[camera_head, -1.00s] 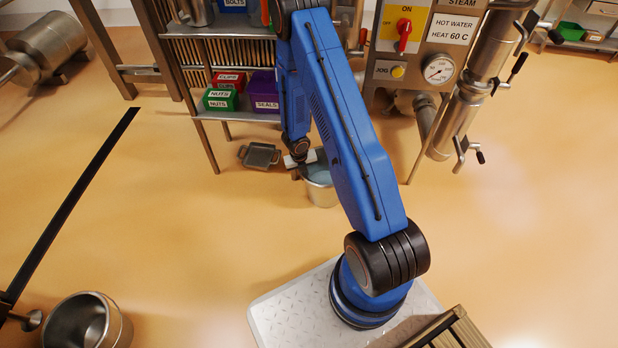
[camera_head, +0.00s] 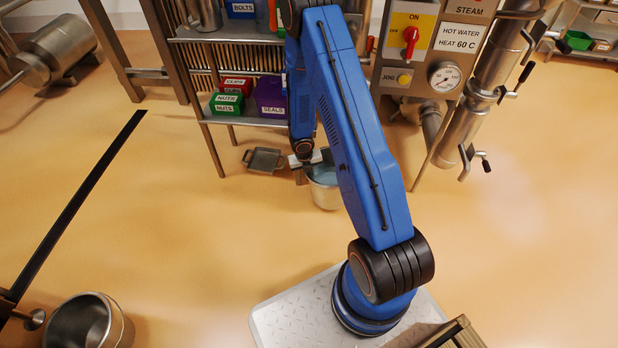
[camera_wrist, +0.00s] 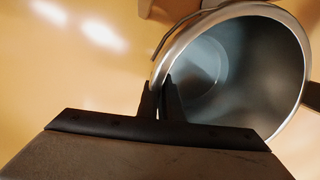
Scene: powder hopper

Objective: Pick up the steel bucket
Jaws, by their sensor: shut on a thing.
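The steel bucket (camera_head: 326,196) stands upright below my arm, in front of the shelf rack, partly hidden by my blue arm. In the wrist view the bucket (camera_wrist: 270,75) shows its open round mouth and a shiny rim; its inside looks empty. My gripper (camera_head: 303,163) is at the bucket's left rim. In the wrist view my gripper (camera_wrist: 160,90) has its two dark fingers close together on the rim wall, one on each side. I cannot tell whether the bucket's base touches the floor.
A small dark metal tray (camera_head: 264,160) lies on the floor left of the bucket. The rack holds a green nuts bin (camera_head: 227,104) and a purple seals bin (camera_head: 271,98). The hot water panel (camera_head: 425,45) and pipes stand right. A steel vessel (camera_head: 122,328) is at lower left. Open floor lies between.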

